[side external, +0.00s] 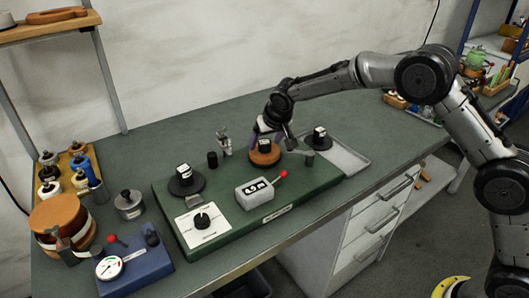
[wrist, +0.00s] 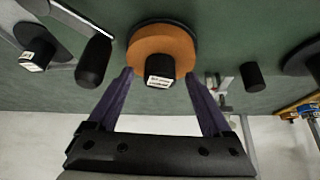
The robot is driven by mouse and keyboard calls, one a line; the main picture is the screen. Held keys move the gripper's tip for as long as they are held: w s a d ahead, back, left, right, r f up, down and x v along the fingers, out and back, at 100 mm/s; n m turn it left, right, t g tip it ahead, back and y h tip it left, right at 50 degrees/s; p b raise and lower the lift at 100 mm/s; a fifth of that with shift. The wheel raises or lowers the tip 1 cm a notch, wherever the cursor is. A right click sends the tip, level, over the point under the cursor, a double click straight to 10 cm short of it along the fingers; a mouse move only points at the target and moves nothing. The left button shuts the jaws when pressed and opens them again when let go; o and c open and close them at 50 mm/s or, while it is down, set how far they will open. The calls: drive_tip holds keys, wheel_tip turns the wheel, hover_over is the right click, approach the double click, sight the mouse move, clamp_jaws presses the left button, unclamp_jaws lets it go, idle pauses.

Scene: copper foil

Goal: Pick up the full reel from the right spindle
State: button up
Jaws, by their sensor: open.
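The copper-orange reel (side external: 262,158) lies flat on a dark disc on the green machine base, around a black spindle cap with a white label (side external: 265,144). In the wrist view the reel (wrist: 158,42) and its black cap (wrist: 160,66) are at the top centre. My gripper (side external: 273,137) is over the back side of the reel in the side view. In the wrist view its two purple fingers (wrist: 158,76) are open, one on either side of the cap, with nothing held. I cannot tell whether the fingertips touch the reel. Another spindle with a bare black disc (side external: 186,186) stands to the left.
A labelled black knob (side external: 319,133) and a dark handle (side external: 309,158) stand right of the reel, near a grey tray (side external: 346,160). A grey box with a red-knobbed lever (side external: 254,194) is in front. A short black post (side external: 212,160) and a metal fixture (side external: 224,143) are left.

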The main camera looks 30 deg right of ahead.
drive_tip(key=shift+x, duration=1)
clamp_jaws()
